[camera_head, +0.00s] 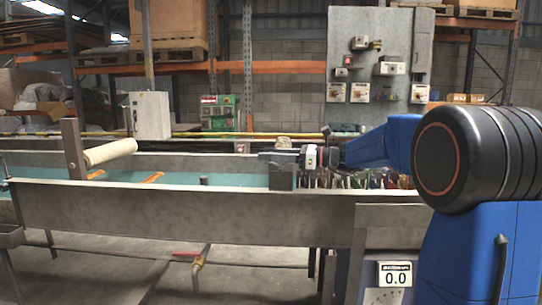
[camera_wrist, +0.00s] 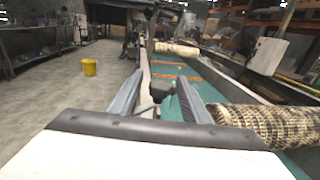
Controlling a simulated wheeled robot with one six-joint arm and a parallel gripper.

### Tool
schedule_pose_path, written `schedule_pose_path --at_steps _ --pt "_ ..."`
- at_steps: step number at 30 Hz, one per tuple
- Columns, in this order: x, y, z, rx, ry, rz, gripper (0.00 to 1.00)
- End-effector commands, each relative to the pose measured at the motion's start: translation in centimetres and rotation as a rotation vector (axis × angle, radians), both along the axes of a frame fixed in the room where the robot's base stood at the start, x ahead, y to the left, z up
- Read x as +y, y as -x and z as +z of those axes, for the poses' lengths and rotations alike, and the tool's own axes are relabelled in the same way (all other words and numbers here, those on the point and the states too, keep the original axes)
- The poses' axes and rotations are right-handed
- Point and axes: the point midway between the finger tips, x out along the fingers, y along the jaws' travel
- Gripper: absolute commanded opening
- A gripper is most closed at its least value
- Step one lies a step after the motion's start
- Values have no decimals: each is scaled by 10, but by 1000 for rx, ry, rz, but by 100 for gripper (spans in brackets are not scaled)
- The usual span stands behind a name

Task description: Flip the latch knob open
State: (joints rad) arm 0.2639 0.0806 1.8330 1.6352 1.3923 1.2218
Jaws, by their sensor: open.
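No latch knob can be made out for certain. A small dark upright peg (camera_head: 203,181) stands at the near wall of the long metal trough (camera_head: 180,212). In the wrist view a dark shape (camera_wrist: 160,88) shows between the fingers and may be the knob; I cannot tell whether it touches them. My gripper (camera_wrist: 158,84) is open, with its two grey fingers spread and pointing along the trough. In the head view my gripper (camera_head: 268,168) is over the trough, right of the peg. Nothing is seen held.
A woven mesh roll (camera_wrist: 260,124) lies close on the right in the wrist view. A pale roller (camera_head: 109,153) crosses the trough's left part. Orange strips (camera_head: 153,177) lie on the teal trough bed. A yellow bucket (camera_wrist: 89,67) stands on open floor to the left.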

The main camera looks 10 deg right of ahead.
Motion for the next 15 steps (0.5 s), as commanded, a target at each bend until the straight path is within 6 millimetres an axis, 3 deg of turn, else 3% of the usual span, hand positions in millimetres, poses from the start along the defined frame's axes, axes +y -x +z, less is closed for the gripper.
schedule_pose_path --at_steps 3,8,15 --pt "0 0 0 0 0 0 41" --pt "0 0 0 0 0 0 2" --pt "0 0 0 0 0 -12 2"
